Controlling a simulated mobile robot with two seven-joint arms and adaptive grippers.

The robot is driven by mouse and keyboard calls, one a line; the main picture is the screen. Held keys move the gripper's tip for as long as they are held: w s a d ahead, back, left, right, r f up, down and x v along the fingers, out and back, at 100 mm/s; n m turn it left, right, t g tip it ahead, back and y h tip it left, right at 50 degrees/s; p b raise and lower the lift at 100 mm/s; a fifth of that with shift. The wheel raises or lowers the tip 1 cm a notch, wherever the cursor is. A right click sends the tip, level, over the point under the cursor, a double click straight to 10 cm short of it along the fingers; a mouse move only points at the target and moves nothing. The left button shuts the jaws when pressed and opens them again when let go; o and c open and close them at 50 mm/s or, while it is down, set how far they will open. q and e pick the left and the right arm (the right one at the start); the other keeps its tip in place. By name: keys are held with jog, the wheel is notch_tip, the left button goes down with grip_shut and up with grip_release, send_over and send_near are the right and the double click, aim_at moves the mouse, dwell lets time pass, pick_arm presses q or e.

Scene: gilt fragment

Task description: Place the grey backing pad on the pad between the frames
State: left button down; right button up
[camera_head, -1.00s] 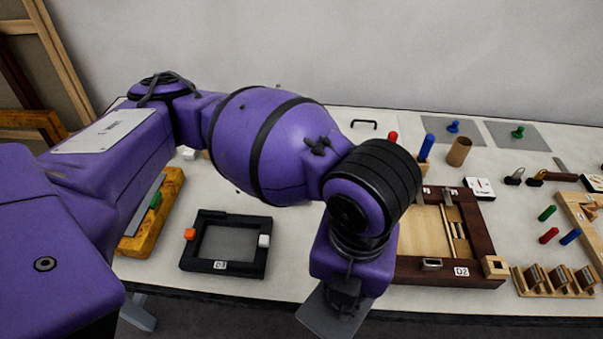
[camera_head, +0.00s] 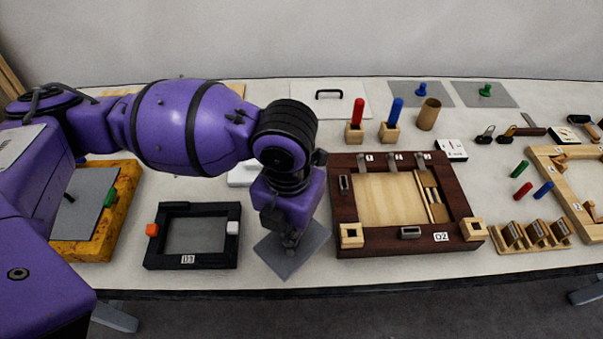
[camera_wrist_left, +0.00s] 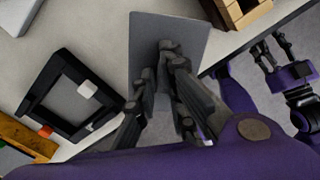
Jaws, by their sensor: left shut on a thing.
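My left gripper (camera_head: 290,238) is shut on the grey backing pad (camera_head: 290,262), a flat square plate. It holds the pad over the table's front part, between the black frame (camera_head: 207,264) and the dark brown frame (camera_head: 345,222). In the left wrist view the fingers (camera_wrist_left: 172,52) reach over the pad (camera_wrist_left: 150,32). I cannot tell whether the pad touches the table. No separate pad shows between the frames; the held pad and my arm cover part of that area. My right gripper (camera_wrist_left: 275,48) shows in the left wrist view, apparently open and empty, off the table's edge.
A yellow frame (camera_head: 122,210) lies at the left. White blocks (camera_head: 240,177) sit partly behind my left arm. Red (camera_head: 358,112) and blue (camera_head: 397,110) handled tools stand behind the brown frame. The table's front edge (camera_head: 400,285) is close to the held pad.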

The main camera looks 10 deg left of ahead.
pick_arm(q)
jog(key=shift+w+a+f, duration=0.4)
jog(key=shift+w+f, duration=0.1)
jog(key=shift+f, duration=0.25)
jog(key=shift+w+f, duration=0.1)
jog(key=shift+f, duration=1.5)
jog(key=shift+f, duration=0.15)
jog(key=c, duration=1.8)
grip_release()
notch_tip(320, 180, up, 12)
jog(key=shift+r+p, duration=0.2)
jog(key=shift+p, duration=0.2)
